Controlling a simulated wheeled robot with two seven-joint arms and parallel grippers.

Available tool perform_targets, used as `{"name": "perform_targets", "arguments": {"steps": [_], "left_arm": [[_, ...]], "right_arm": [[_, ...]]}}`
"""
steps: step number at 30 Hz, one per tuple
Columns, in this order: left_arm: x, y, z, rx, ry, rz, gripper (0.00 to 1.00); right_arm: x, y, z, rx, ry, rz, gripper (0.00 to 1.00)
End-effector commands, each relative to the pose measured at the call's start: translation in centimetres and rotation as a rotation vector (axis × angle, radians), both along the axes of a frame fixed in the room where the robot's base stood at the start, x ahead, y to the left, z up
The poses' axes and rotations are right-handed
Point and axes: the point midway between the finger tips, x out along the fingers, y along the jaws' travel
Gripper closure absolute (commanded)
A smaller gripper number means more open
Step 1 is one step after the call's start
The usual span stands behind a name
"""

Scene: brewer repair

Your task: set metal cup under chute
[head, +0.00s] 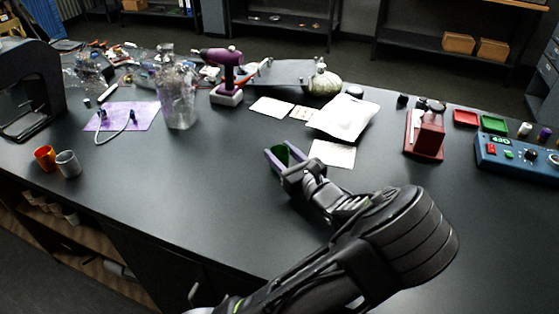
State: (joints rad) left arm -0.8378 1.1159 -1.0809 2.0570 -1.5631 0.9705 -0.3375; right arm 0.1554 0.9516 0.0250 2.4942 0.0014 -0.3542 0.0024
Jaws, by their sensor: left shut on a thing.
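A grey metal cup (67,163) stands upright near the table's front left edge, close beside an orange cup (45,158). My left gripper (287,162) is over the middle of the table, well to the right of the cup. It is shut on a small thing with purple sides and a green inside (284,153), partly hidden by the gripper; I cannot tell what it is. A dark machine (30,90) stands at the far left behind the cups; I cannot make out a chute on it. My right gripper is not in view.
A purple drill (228,70), papers (333,154), a red stand (426,136) and a blue control box (517,155) are farther right. The front middle is clear.

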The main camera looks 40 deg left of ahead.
Motion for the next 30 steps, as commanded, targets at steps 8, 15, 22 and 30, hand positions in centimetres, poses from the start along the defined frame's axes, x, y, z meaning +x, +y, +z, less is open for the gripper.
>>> {"name": "perform_targets", "arguments": {"steps": [8, 15, 22, 30], "left_arm": [[0.0, 0.0, 0.0, 0.000, 0.000, 0.000, 1.00], [0.0, 0.0, 0.8, 0.001, -0.001, -0.001, 1.00], [0.0, -0.1, 4.6, -0.003, -0.006, -0.001, 1.00], [0.1, 0.0, 9.3, 0.000, -0.004, -0.001, 1.00]], "right_arm": [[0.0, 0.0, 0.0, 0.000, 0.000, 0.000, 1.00], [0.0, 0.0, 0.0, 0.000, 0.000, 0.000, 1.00], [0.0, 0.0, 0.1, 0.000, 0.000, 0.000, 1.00], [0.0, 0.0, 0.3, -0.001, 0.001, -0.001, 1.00]]}}
